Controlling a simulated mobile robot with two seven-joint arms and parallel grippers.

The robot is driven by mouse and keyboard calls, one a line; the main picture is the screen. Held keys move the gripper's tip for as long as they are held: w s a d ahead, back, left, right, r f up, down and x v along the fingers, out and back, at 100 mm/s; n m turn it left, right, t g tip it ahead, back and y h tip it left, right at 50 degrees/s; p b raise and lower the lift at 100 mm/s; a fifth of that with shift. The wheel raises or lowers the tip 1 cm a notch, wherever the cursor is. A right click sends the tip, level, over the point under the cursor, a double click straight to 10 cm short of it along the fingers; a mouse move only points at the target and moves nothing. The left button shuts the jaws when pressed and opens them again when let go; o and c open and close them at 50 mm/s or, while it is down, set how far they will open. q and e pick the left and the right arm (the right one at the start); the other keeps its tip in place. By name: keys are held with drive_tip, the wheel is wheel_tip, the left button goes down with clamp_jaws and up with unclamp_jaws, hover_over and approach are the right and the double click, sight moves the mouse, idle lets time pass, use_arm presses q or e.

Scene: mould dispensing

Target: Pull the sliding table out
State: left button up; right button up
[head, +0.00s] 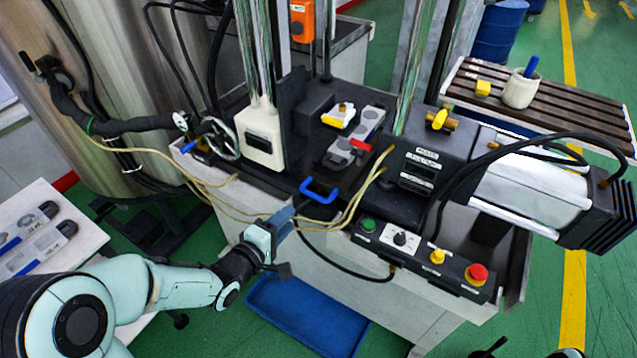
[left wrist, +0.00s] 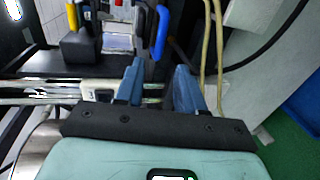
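The sliding table (head: 312,168) is a dark plate in the middle of the press, with a blue U-shaped handle (head: 320,198) at its front edge. The handle also shows at the top of the left wrist view (left wrist: 162,32). My left gripper (head: 286,217) is just in front and to the left of the handle, apart from it. In the left wrist view, its two blue fingers are spread with nothing between the tips (left wrist: 160,68). Dark pieces at the bottom right edge of the head view may be my right gripper, but too little shows.
Grey mould parts (head: 357,137) lie on the press behind the handle. Yellowish hoses (head: 345,215) hang close to my left gripper. A button panel (head: 420,255) is on the right. A blue tray (head: 305,315) is low in front. A white table (head: 45,235) stands left.

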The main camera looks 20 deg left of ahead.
sight(312, 197)
use_arm(q)
drive_tip(key=x, duration=1.2)
drive_tip(key=shift+w+f, duration=0.15)
drive_tip(key=shift+w, duration=0.2)
clamp_jaws()
